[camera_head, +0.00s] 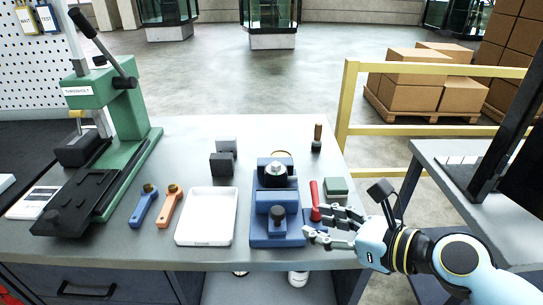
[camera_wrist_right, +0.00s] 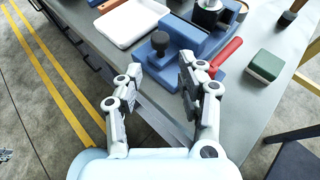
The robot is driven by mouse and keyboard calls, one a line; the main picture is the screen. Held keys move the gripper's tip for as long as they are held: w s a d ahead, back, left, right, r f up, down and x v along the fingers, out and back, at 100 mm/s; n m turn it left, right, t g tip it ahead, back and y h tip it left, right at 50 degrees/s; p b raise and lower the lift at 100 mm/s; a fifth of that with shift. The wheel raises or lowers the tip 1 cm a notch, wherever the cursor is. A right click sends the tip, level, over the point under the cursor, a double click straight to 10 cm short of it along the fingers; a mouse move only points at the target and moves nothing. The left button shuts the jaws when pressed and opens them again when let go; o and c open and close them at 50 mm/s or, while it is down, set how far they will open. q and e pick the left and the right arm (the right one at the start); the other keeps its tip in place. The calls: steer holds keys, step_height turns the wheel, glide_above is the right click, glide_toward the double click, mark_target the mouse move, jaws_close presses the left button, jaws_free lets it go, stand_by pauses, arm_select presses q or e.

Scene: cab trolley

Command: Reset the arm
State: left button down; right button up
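My right gripper (camera_head: 311,222) comes in from the right at the table's front edge, next to the blue fixture (camera_head: 277,236). Its two fingers are apart with nothing between them. In the right wrist view the gripper (camera_wrist_right: 161,72) is open too, with the front of the blue fixture (camera_wrist_right: 168,69) beyond the fingertips. A red handle (camera_head: 314,194) stands just behind the fingers in the head view; it also shows to their right in the right wrist view (camera_wrist_right: 227,52). My left gripper is not in view.
A white tray (camera_head: 208,190), orange tool (camera_head: 169,205) and blue tool (camera_head: 144,205) lie left of the fixture. A green press (camera_head: 124,135) stands further left. A green block (camera_head: 335,186) sits right of the handle. A yellow rail (camera_head: 440,131) and a second table (camera_head: 430,150) are at right.

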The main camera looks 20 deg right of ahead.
steer(key=s+a+n+g+h, duration=0.15)
steer(key=s+n+g, duration=0.55)
steer(key=n, duration=1.2)
steer(key=s+d+r+n+g+h, duration=0.1)
steer(key=s+d+r+n+h, duration=0.2)
steer(key=s+d+n+h, duration=0.55)
steer(key=s+d+f+n+g+y+b, duration=0.15)
steer(key=f+b, duration=0.35)
steer(key=f, duration=1.4)
steer(key=s+d+f+n+y+b, duration=0.1)
steer(key=s+f+n+b, duration=0.3)
steer(key=f, duration=1.4)
steer(key=s+f+m+b, duration=0.1)
steer(key=s+f+b, duration=0.3)
steer(key=s+f, duration=0.4)
steer(key=s+d+f+m+g+b, duration=0.1)
steer(key=s+f+b, duration=0.3)
steer(key=s+f, duration=0.5)
step_height(320, 180, down, 5)
steer(key=shift+s+f, duration=0.1)
steer(key=shift+s, duration=0.05)
